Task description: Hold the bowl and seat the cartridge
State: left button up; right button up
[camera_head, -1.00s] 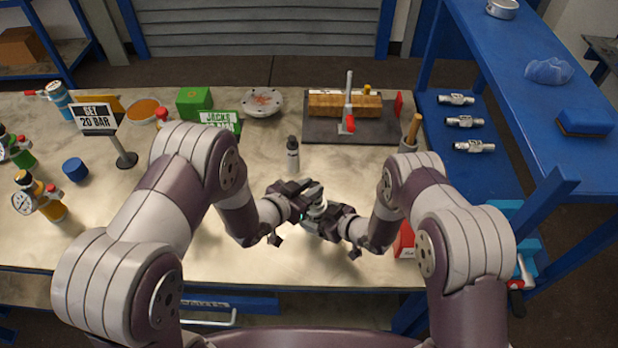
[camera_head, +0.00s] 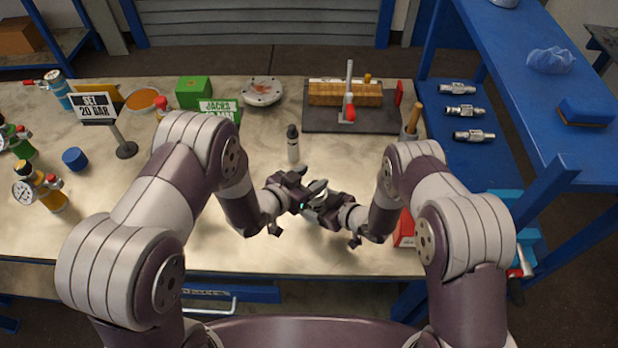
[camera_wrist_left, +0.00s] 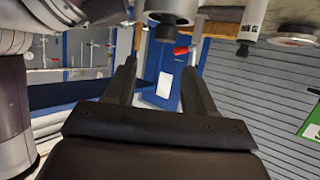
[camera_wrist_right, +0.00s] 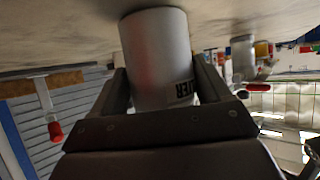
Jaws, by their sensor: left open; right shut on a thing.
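The bowl, a grey metal cylinder with part of a dark printed label (camera_wrist_right: 155,50), is between my right gripper's fingers in the right wrist view. My right gripper (camera_head: 325,205) is shut on it just above the bench. My left gripper (camera_head: 312,187) is open and crosses over the bowl in the head view, hiding most of it. In the left wrist view a pale-rimmed body with a dark round end (camera_wrist_left: 168,30) sits just beyond my open left fingertips. This may be the cartridge's end in the bowl; I cannot tell for sure.
A dark-capped bottle (camera_head: 293,148) stands behind the grippers. A clamp fixture on a dark plate (camera_head: 375,122) is at the back right. A red box (camera_head: 404,230) is near my right forearm. A sign stand (camera_head: 126,150) and several gauge fittings are at the left. The front bench is clear.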

pick_arm(q)
jog(key=s+a, duration=0.5)
jog(key=s, duration=0.2)
jog(key=shift+s+a, duration=0.15)
jog(key=shift+a, duration=0.2)
